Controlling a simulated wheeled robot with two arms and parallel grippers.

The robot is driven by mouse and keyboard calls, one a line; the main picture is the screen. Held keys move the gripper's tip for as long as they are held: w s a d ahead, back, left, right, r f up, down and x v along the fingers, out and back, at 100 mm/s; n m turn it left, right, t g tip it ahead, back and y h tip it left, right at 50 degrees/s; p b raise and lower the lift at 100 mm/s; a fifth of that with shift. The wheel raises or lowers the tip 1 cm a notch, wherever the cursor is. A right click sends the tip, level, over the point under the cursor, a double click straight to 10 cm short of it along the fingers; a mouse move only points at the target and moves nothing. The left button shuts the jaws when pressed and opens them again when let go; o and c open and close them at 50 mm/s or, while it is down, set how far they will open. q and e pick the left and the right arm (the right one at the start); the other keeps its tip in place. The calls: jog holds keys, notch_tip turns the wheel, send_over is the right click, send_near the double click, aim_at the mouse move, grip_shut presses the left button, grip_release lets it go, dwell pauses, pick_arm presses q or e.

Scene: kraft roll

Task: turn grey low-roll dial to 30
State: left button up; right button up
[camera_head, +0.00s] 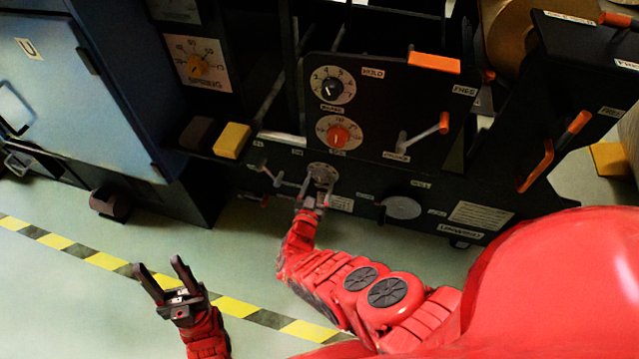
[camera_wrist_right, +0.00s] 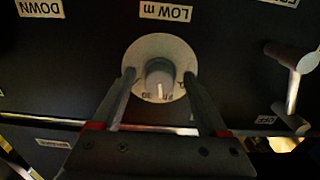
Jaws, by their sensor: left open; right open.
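The grey low-roll dial (camera_head: 322,173) sits on the dark lower panel of the machine in the head view. In the right wrist view, the grey knob (camera_wrist_right: 159,76) stands on a pale round scale under a "LOW m" label. A white pointer line on the knob points down in that view, near small figures that I cannot read surely. My right gripper (camera_head: 315,184) is open, its fingers (camera_wrist_right: 159,80) on either side of the knob. Small gaps show between fingers and knob. My left gripper (camera_head: 159,268) is open and empty above the floor at lower left.
A black dial (camera_head: 332,89) and an orange dial (camera_head: 338,134) are above on the panel. A lever with a red grip (camera_head: 443,124) is to their right. In the wrist view, a grey handle (camera_wrist_right: 294,85) projects right of the knob. Floor around my left gripper is clear.

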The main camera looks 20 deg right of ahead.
grip_shut()
jog(key=shift+r+m, duration=0.1)
jog(key=shift+m, duration=1.1)
dwell(1.1)
jog(key=shift+m, duration=0.5)
jog(key=shift+m+b, duration=0.75)
jog(key=shift+m, duration=0.65)
